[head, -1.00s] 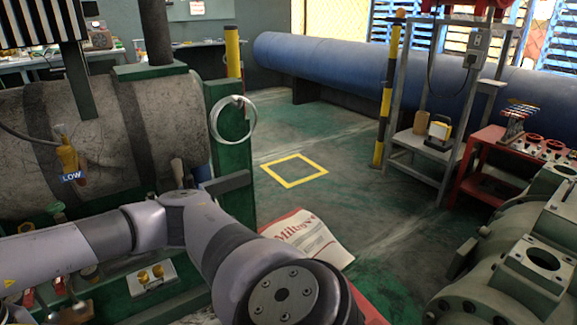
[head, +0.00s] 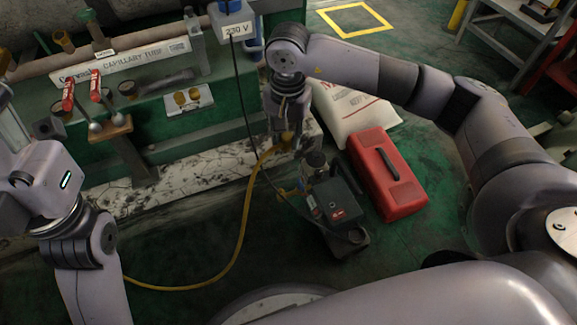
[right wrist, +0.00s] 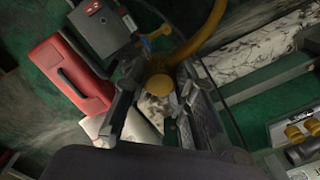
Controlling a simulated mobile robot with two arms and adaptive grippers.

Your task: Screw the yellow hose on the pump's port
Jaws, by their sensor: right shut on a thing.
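The yellow hose (head: 243,232) curves over the green floor from the lower left up to my right gripper (head: 286,134). My right gripper is shut on the hose's end, which points upward between the fingers. In the right wrist view, the yellow hose end (right wrist: 160,86) sits between the two fingers of the right gripper (right wrist: 158,104). The dark pump (head: 336,203) stands on the floor just below and right of the gripper. The hose end is close to the pump, and I cannot make out the port. My left arm shows at the left edge, its fingertips out of view.
A red case (head: 388,172) stands right beside the pump, with a white sack (head: 352,108) behind it.

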